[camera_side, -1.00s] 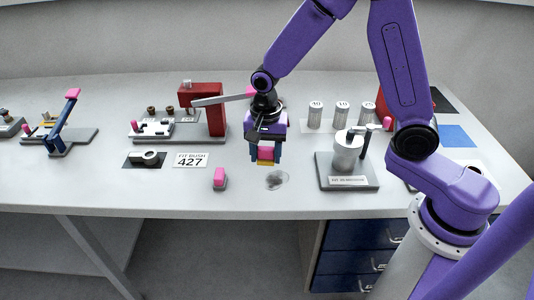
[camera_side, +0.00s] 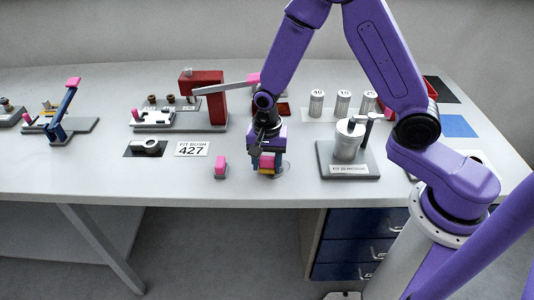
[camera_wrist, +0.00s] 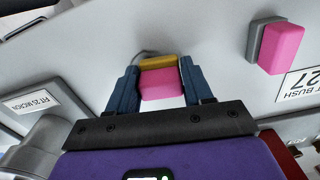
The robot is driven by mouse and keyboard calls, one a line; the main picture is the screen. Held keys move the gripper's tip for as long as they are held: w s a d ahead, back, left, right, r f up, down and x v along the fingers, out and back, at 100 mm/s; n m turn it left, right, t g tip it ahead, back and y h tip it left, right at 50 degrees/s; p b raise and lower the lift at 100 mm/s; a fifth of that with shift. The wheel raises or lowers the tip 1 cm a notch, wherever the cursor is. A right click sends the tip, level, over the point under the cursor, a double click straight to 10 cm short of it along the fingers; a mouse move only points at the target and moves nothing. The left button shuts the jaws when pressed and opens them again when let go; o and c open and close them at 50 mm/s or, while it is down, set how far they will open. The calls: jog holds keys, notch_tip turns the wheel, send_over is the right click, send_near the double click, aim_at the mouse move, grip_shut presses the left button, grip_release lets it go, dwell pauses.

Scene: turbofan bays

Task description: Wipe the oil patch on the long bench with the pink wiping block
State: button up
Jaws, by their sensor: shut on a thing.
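My gripper (camera_side: 267,168) is shut on a pink block (camera_side: 267,159) with a yellow layer beneath it. In the wrist view the pink block (camera_wrist: 161,84) sits between the two blue fingers of my gripper (camera_wrist: 162,85), its yellow layer on the far side. The oil patch (camera_side: 283,170) is a faint grey ring on the long bench (camera_side: 70,178), mostly hidden behind the block and fingers. In the wrist view a dark edge of the patch (camera_wrist: 141,54) shows beside the block. The block is at or just above the patch; I cannot tell if it touches.
A second pink block on a grey base (camera_side: 220,166) stands close to the left of my gripper. A grey fixture with a cylinder (camera_side: 347,145) stands to the right. A red stand (camera_side: 204,105) with a grey lever (camera_side: 226,88) is behind left. The bench's front edge is near.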

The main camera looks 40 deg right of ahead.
aim_at(283, 169)
jog(key=shift+s+d+f, duration=0.35)
jog(key=shift+d+f, duration=0.05)
jog(key=shift+f, duration=0.2)
jog(key=shift+c, duration=0.3)
jog(key=shift+s+d+f, duration=0.1)
jog(key=shift+s+d, duration=2.15)
jog(key=shift+s, duration=0.05)
jog(key=shift+w+a, duration=0.9)
jog(key=shift+a, duration=0.05)
jog(key=shift+w+a, duration=0.25)
jog(key=shift+w, duration=0.05)
jog(key=shift+w+a, duration=1.45)
jog(key=shift+w, duration=0.15)
jog(key=shift+w+d, duration=0.2)
jog(key=shift+d, duration=0.7)
jog(key=shift+s+d, duration=2.35)
jog(key=shift+w+a, duration=1.35)
jog(key=shift+a, duration=0.05)
jog(key=shift+w+a, duration=1.05)
jog(key=shift+w+a+r, duration=0.1)
jog(key=shift+w+r, duration=0.05)
jog(key=shift+r, duration=0.5)
jog(key=shift+w+a+r, duration=0.1)
jog(key=shift+r, duration=3.35)
